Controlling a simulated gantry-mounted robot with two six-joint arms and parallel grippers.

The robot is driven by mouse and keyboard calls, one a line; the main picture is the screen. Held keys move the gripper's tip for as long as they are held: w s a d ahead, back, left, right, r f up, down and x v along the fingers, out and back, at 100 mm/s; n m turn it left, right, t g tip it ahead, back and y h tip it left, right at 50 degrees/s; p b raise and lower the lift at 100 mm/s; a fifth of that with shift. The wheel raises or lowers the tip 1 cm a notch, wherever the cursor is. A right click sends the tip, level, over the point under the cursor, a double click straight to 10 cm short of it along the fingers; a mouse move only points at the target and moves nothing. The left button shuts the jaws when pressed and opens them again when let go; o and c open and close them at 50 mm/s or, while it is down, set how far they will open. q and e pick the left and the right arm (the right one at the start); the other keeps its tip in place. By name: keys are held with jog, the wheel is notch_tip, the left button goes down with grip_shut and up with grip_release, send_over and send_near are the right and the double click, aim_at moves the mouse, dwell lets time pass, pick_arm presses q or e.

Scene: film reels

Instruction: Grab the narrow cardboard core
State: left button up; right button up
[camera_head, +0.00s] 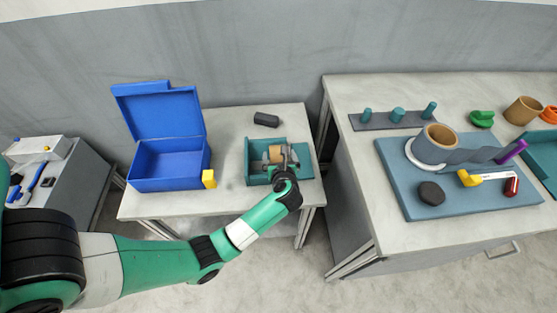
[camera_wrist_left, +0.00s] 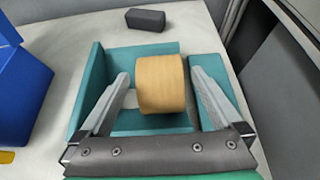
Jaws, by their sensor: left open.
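A tan cardboard core (camera_head: 276,153) sits in a teal open-sided holder (camera_head: 252,153) on the middle table. My left gripper (camera_head: 279,158) is over the holder with its fingers on either side of the core. In the left wrist view the core (camera_wrist_left: 162,84) lies between the open fingers of the left gripper (camera_wrist_left: 160,82). A gap shows on the left side; on the right the finger is close, and I cannot tell whether it touches. My right gripper is not in view.
A dark grey block (camera_head: 266,119) lies behind the holder. An open blue box (camera_head: 170,165) with a yellow latch (camera_head: 209,179) stands to the left. The right table holds a larger tan core (camera_head: 436,143) on a blue-grey board (camera_head: 400,190), and a peg rack (camera_head: 385,121).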

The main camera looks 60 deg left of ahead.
pick_arm(q)
jog(key=shift+w+a+f, duration=0.15)
jog(key=shift+a, duration=0.25)
jog(key=shift+a+f, duration=0.15)
jog(key=shift+f, duration=0.05)
jog(key=b+x, duration=0.1)
jog(key=x, duration=0.1)
jog(key=b+x, duration=0.2)
jog(key=shift+w+a+r, duration=0.15)
jog(key=shift+a+r, duration=0.05)
jog(key=shift+a, duration=0.25)
jog(key=shift+r, duration=0.1)
jog(key=c, duration=1.3)
